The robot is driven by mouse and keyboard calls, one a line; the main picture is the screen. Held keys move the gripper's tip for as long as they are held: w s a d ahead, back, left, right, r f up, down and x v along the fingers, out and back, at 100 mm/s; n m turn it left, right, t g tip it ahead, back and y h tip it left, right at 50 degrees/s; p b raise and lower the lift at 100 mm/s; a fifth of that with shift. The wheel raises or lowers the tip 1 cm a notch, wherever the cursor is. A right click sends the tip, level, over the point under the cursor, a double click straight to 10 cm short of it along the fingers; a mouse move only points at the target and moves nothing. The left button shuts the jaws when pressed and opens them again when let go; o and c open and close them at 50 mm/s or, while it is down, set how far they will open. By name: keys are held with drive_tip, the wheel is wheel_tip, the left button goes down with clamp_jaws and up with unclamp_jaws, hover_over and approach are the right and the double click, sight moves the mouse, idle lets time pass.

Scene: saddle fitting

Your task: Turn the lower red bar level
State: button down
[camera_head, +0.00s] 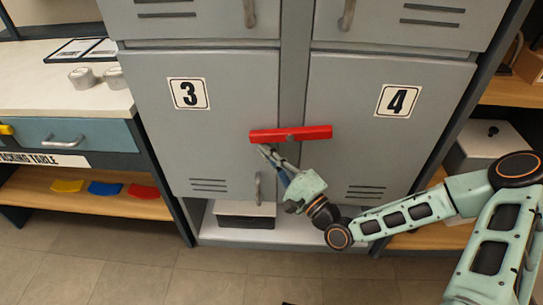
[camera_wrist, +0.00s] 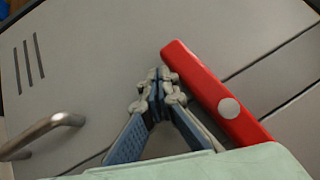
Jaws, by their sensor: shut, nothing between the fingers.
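The red bar (camera_head: 310,132) lies across the seam between locker doors 3 and 4. It looks close to level in the head view, its right end slightly higher in the picture. A round grey pivot shows at its middle. In the wrist view the red bar (camera_wrist: 195,72) runs diagonally, with the pivot disc (camera_wrist: 229,108) on its face. My gripper (camera_head: 263,149) is shut and empty just below the bar's left end. In the wrist view my gripper's fingertips (camera_wrist: 160,77) are together beside that end. Whether they touch the bar I cannot tell.
Door 3 (camera_head: 225,130) has a handle (camera_head: 258,188) below my gripper, and door 4 (camera_head: 350,100) is to the right. A dark box with a light lid (camera_head: 245,210) sits under door 3. A packing table (camera_head: 60,90) stands at left. Shelves (camera_head: 510,92) stand at right.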

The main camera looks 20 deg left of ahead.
drive_tip(key=shift+a+r+m+t, duration=0.2)
drive_tip(key=shift+m+t, duration=0.1)
drive_tip(key=shift+m, duration=0.2)
idle(0.3)
